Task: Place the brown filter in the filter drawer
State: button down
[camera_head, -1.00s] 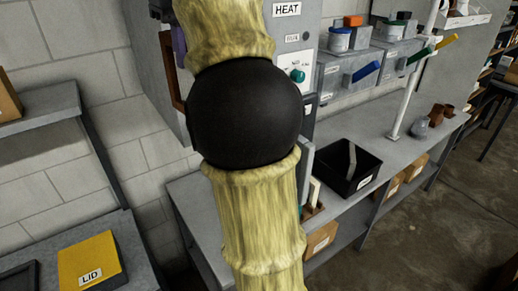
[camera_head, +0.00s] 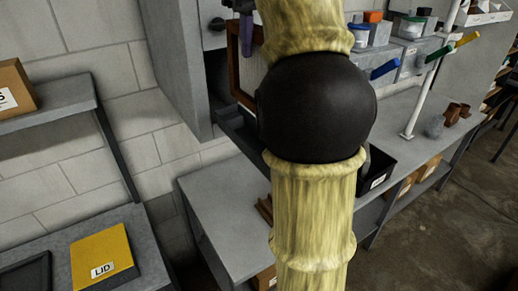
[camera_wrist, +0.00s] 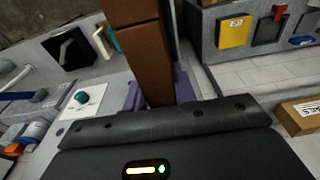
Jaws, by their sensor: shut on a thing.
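My gripper (camera_head: 246,36) has purple fingers and is shut on the brown filter (camera_head: 233,66), holding it upright by its top edge in front of the grey cabinet. In the wrist view the brown filter (camera_wrist: 142,60) sits between the purple fingers of my gripper (camera_wrist: 157,92), with its narrow brown side showing. A dark open drawer (camera_head: 236,126), which looks like the filter drawer, juts from the cabinet below the filter. My arm hides the right part of the drawer and of the filter. I cannot tell whether the filter's lower edge touches the drawer.
The grey cabinet (camera_head: 178,60) stands behind and left of the filter. A grey bench (camera_head: 225,215) lies below, with a black bin (camera_head: 378,180) at the right. A shelf with a yellow lid box (camera_head: 103,255) and a cardboard box (camera_head: 12,85) are at the left.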

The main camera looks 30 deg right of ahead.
notch_tip(320, 180, down, 5)
jog(key=shift+f+b, duration=0.1)
jog(key=shift+b, duration=0.85)
jog(key=shift+f, duration=0.6)
jog(key=shift+f, duration=1.8)
jog(key=shift+f, duration=0.15)
jog(key=c, duration=1.1)
grip_release()
